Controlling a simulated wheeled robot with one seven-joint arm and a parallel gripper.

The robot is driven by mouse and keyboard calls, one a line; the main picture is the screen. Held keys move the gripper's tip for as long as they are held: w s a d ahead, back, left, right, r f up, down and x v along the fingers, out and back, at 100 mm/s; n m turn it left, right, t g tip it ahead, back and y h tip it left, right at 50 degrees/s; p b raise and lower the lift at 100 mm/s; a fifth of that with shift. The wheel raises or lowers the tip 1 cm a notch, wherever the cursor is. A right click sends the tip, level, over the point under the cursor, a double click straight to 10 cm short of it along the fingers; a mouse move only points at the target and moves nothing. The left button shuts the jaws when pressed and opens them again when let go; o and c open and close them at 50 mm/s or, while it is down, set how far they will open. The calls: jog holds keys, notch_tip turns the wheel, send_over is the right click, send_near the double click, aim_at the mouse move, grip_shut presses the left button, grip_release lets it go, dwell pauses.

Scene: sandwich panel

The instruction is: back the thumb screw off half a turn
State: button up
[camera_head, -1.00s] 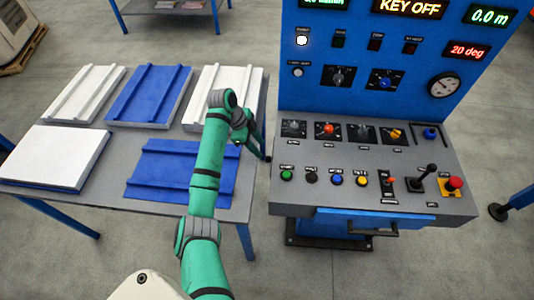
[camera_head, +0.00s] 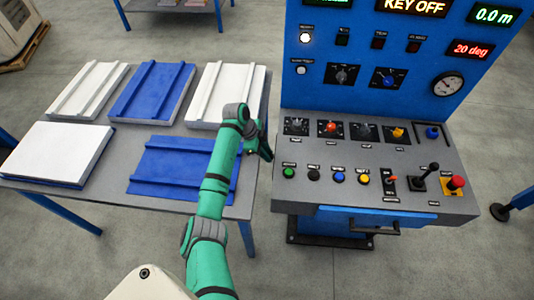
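The console (camera_head: 290,190) has a sloped grey panel with knobs, buttons and levers. No part is plainly marked as the thumb screw at this size. A small blue knob (camera_head: 432,132) sits on a dark square at the panel's upper right and may be it; I cannot be sure. My green arm reaches up between the table and the console. My gripper (camera_head: 265,149) is small and dark, seen side-on near the table's right edge, left of the panel and apart from the blue knob. Its fingers are too small to tell open from shut.
The panel also carries an orange knob (camera_head: 331,127), a yellow knob (camera_head: 398,133), a black lever (camera_head: 424,176) and a red mushroom button (camera_head: 456,182). A drawer handle (camera_head: 375,231) juts out below. The table (camera_head: 110,196) at left holds white and blue panels.

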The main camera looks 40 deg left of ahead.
grip_shut()
jog(key=shift+w+a+n+g+h, duration=0.15)
jog(key=shift+g+h, duration=0.2)
jog(key=shift+g, duration=0.2)
jog(key=shift+w+a+n+g+h, duration=0.15)
jog(key=shift+g+h, duration=0.2)
jog(key=shift+g, duration=0.2)
jog(key=shift+s, duration=0.1)
jog(key=o, duration=0.9)
grip_release()
jog(key=v, duration=1)
jog(key=shift+a+r, duration=0.2)
jog(key=shift+r, duration=0.15)
